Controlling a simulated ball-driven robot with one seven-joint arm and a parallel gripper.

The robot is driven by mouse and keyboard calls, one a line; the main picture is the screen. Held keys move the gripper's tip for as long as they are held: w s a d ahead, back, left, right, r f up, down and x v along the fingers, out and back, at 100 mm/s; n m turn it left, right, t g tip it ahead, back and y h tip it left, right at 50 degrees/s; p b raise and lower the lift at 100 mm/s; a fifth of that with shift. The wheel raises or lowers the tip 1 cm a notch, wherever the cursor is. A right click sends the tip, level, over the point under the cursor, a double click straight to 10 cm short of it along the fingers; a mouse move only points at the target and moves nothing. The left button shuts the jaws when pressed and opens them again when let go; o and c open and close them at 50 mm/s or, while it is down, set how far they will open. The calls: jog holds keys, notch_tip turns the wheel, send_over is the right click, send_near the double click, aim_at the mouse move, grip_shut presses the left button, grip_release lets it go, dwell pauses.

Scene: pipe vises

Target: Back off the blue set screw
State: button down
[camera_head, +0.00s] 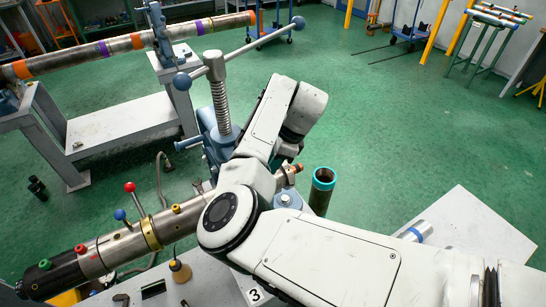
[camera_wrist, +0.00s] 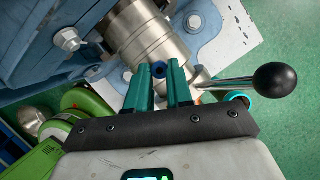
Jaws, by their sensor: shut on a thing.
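My gripper (camera_wrist: 161,76) shows in the wrist view with two teal fingers. They are shut on the blue set screw (camera_wrist: 159,70), a small round blue head with a dark centre, seen between the fingertips. Just beyond it is the steel pipe fitting (camera_wrist: 146,36) clamped by the blue-grey vise. In the head view my arm hides the gripper and the screw.
A lever with a black ball (camera_wrist: 275,79) sticks out right of the fingers. In the head view, the vise screw and handle (camera_head: 218,85) rise behind my arm. A teal-rimmed upright pipe (camera_head: 323,179) stands to the right. A knobbed pipe (camera_head: 125,250) lies left.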

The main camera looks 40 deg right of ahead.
jog(key=n+g+p, duration=0.1)
jog(key=n, duration=0.1)
jog(key=n+g+y+p, duration=0.1)
jog(key=n, duration=0.2)
jog(key=shift+w+n+p, duration=0.15)
jog(key=shift+n+p, duration=0.15)
jog(key=shift+p, duration=0.05)
jog(key=shift+f, duration=0.1)
dwell(0.4)
jog(key=c, duration=1)
grip_release()
jog(key=shift+w, duration=0.1)
jog(key=shift+d, duration=0.1)
